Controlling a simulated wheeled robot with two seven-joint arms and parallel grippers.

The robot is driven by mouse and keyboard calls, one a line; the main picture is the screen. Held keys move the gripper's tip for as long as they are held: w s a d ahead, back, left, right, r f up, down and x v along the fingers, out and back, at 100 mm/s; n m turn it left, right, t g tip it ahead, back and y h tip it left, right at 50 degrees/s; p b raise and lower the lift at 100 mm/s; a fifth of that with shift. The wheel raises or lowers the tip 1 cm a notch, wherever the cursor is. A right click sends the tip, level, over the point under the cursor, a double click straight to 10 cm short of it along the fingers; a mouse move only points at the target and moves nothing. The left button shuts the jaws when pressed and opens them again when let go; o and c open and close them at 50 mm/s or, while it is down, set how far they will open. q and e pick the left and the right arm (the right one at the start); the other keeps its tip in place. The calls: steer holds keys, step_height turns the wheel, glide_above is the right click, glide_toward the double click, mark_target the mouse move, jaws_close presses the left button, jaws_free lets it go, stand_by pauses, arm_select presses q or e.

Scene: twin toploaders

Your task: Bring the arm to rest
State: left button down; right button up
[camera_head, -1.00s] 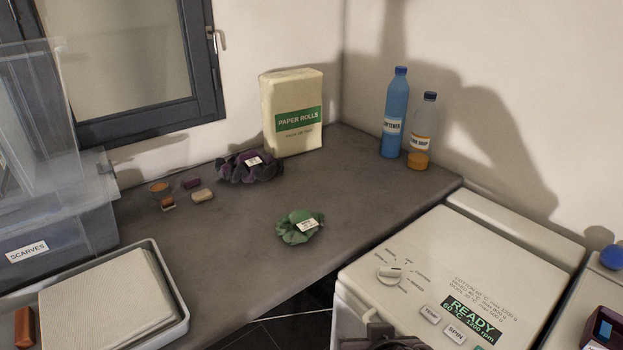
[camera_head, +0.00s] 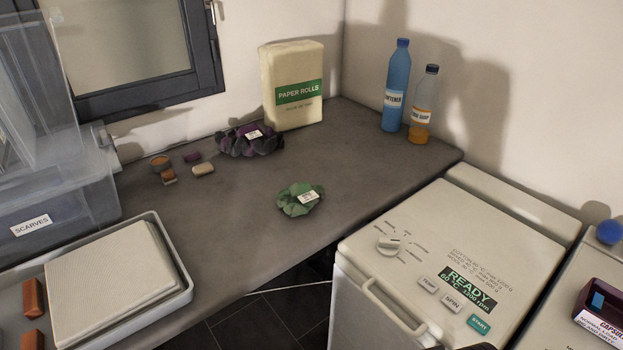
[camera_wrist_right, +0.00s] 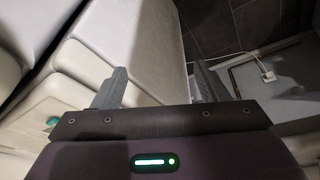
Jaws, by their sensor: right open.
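My right gripper (camera_wrist_right: 155,88) shows in the right wrist view with its two grey fingers spread apart and nothing between them. Below it in that view are the white side of a washer (camera_wrist_right: 145,45) and a dark tiled floor (camera_wrist_right: 215,30). In the head view only a small dark part, probably of my right arm, shows at the bottom edge in front of the washer (camera_head: 400,225). My left gripper is in neither view.
The grey counter (camera_head: 240,200) holds a green scrunched cloth (camera_head: 292,203), a dark purple one (camera_head: 238,141), a paper rolls pack (camera_head: 288,85), two bottles (camera_head: 396,85), a tray (camera_head: 180,290) and a scarves bin (camera_head: 75,205). A capsule box (camera_head: 603,310) stands at right.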

steer(key=s+f+g, duration=0.1)
steer(key=s+f, duration=0.2)
steer(key=f, duration=2.9)
steer(key=s+d+f, duration=0.2)
steer(key=s+f, duration=0.6)
steer(key=s, duration=0.1)
steer(key=s+d+f+g, duration=0.1)
steer(key=s+f, duration=0.7)
steer(key=s, duration=0.2)
steer(key=shift+d+f+g, duration=0.25)
steer(key=shift+d+g, duration=0.05)
steer(key=shift+d, duration=0.1)
